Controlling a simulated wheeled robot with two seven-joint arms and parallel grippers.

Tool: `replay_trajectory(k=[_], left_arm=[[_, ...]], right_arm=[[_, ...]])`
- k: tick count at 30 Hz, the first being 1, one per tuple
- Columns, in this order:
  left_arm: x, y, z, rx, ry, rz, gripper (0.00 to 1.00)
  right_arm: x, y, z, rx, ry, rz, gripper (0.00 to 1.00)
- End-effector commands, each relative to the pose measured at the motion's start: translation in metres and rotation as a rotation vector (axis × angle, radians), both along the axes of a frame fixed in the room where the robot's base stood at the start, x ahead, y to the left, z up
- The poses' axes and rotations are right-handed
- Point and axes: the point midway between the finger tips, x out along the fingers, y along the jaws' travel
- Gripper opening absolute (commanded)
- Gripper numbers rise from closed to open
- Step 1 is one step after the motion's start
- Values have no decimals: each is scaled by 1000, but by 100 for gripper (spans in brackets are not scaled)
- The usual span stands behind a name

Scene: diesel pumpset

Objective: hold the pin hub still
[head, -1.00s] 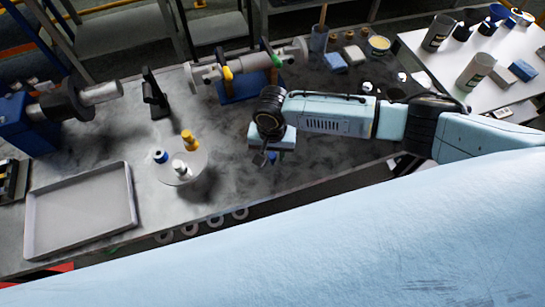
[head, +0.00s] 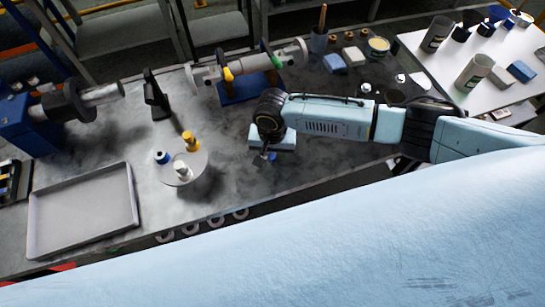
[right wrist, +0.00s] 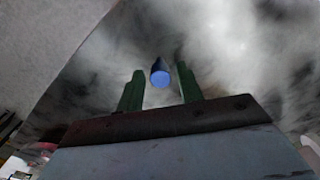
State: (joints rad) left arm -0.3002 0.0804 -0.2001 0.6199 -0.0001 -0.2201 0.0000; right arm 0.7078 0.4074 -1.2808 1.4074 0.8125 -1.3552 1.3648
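A round pale grey disc (head: 196,171) stands on the bench left of centre in the head view and looks like the pin hub. A yellow piece (head: 189,140), a blue piece (head: 162,157) and a whitish peg (head: 180,168) are on or at it. My right gripper (head: 265,160) is to the right of the disc, apart from it, pointing down. In the right wrist view its two green fingers (right wrist: 161,88) are apart. A blue cylinder (right wrist: 160,77) shows between them with a gap on each side. I cannot tell its depth. My left gripper is out of view.
An empty grey tray (head: 82,238) lies at the left. A black upright stand (head: 157,96), a blue motor-like block (head: 30,125) and a pipe assembly on a blue base (head: 242,88) stand behind. Cups and blocks are at the back right. Bare bench surrounds the disc.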

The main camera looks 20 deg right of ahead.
Motion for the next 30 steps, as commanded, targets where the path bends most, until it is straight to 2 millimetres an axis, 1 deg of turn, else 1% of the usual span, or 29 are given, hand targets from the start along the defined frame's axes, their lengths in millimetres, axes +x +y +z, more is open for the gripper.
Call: replay_trajectory(k=[6,15,23,30], left_arm=[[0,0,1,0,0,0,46],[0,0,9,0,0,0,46],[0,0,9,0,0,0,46],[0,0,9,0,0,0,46]], right_arm=[[0,0,0,0,0,0,36],[0,1,1,1,1,0,36],[0,1,0,1,0,0,36],[0,0,0,0,0,0,5]])
